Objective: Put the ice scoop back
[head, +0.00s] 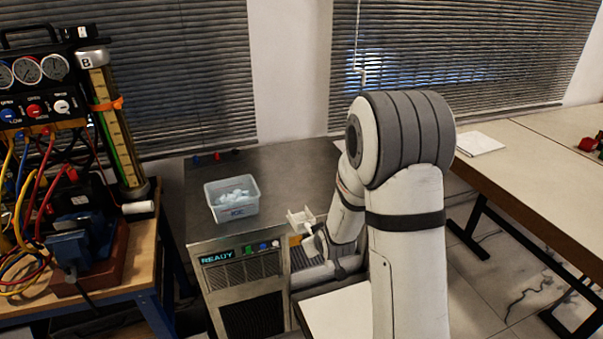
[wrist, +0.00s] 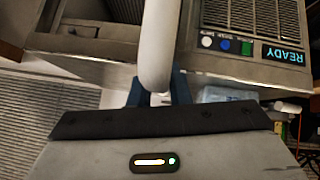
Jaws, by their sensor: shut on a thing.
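The white ice scoop (head: 301,219) shows in the head view just off the front right corner of the metal-topped machine, its pan up. My gripper (head: 318,243) is below it, partly hidden by my own arm. In the wrist view, the scoop's pale rounded handle (wrist: 157,50) stands between the blue fingers of my gripper (wrist: 158,98), which is shut on it. The clear tub labelled ICE (head: 232,198), with pale ice in it, stands on the machine top to the left of the scoop. I cannot make out a holder for the scoop.
The machine (head: 243,285) has a READY display and buttons on its front. Small coloured items (head: 215,156) lie at the back of its top. A gauge rig (head: 40,100) with hoses stands on the left bench. A long table (head: 535,165) is at right. The machine top right of the tub is bare.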

